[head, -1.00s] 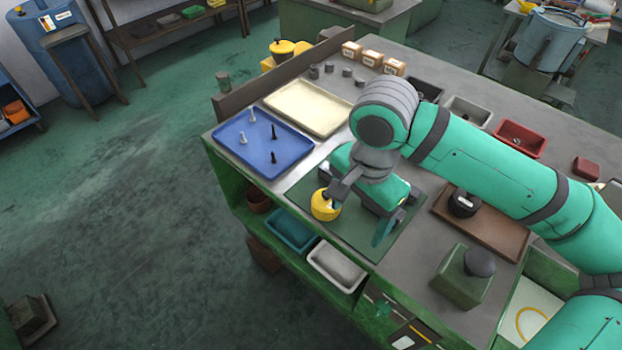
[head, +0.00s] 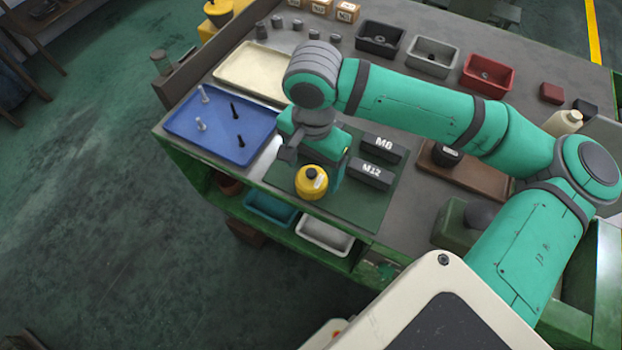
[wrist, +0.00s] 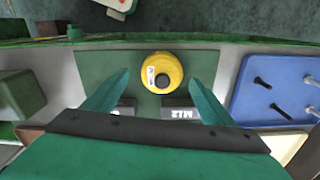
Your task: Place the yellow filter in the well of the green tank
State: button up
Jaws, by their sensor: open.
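The yellow filter (head: 311,182) stands upright on the green mat, with a dark cap on top. It also shows in the wrist view (wrist: 160,75). My gripper (wrist: 158,78) is open and empty, its two teal fingers spread on the left and right of the filter, with clear gaps. The filter sits level with and slightly beyond the fingertips. In the head view my gripper (head: 308,150) is just behind the filter, its fingers partly hidden. A green block, probably the tank (head: 447,226), stands to the right with a dark rounded part on top; its well is not visible.
Dark blocks marked M8 (head: 384,147) and M12 (head: 371,173) lie on the mat (head: 362,210). A blue tray (head: 180,125) with bolts is to the left. A brown tray (head: 485,180) holding a dark part lies behind the green block. Several bins line the back.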

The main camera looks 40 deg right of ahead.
aim_at(311, 179)
jog(key=shift+w+f, duration=0.2)
jog(key=shift+f, duration=2.35)
jog(key=shift+a, duration=0.1)
jog(key=c, duration=1.2)
jog(key=shift+c, duration=0.5)
jog(key=shift+r, duration=0.1)
